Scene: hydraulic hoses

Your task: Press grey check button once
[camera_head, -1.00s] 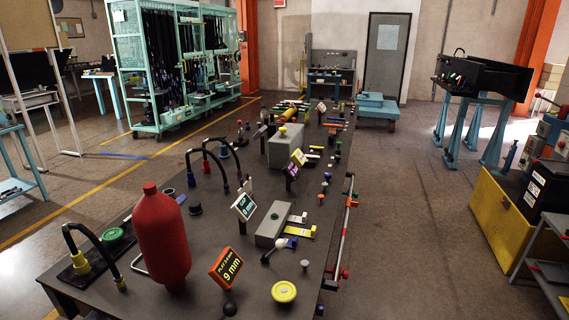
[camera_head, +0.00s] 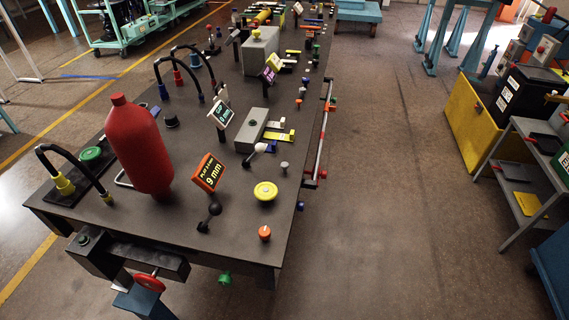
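No label reading "check" is legible, so I cannot tell for sure which part is the grey check button. A small grey mushroom-shaped knob (camera_head: 284,166) stands on the dark workbench (camera_head: 160,235), behind the yellow round knob (camera_head: 265,191). A low grey box (camera_head: 246,139) with a small dark round spot on top lies farther back on the bench. A taller grey box (camera_head: 259,58) with a yellow button on top stands at the far part. Neither of my grippers is in view.
An orange knob (camera_head: 265,233) sits near the front edge. A vise-like fixture (camera_head: 150,283) juts out in front. The floor right of the bench is clear up to a yellow cabinet (camera_head: 475,125).

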